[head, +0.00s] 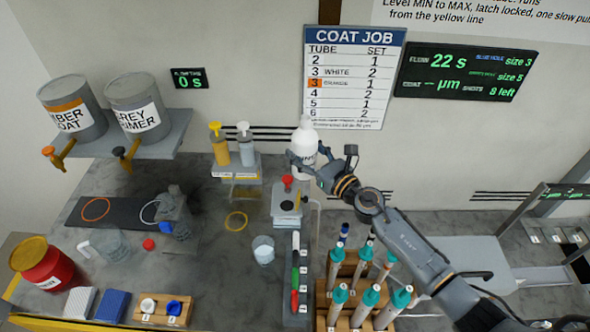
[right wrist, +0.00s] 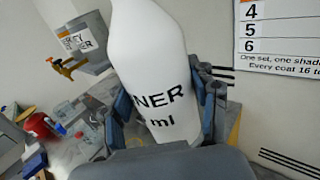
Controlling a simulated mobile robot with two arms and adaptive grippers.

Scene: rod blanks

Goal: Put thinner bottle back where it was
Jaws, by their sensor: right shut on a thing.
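The thinner bottle (head: 304,138) is white, with dark lettering, and stands nearly upright in the middle of the head view. My right gripper (head: 322,164) is shut on it, with fingers around its lower body. In the right wrist view the bottle (right wrist: 150,60) fills the space between the fingers, tilted in the picture, and its label reads "NER" and "ml". The bottle shows above the small station with a red knob (head: 287,181); I cannot tell whether its base touches anything. My left gripper is not in view.
A yellow and a grey pump bottle (head: 246,152) stand on a small stand left of the held bottle. A rack of teal-topped rods (head: 340,292) is below my right arm. A clear cup (head: 263,249) and yellow ring (head: 236,221) lie left. The wall sign (head: 354,75) is behind.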

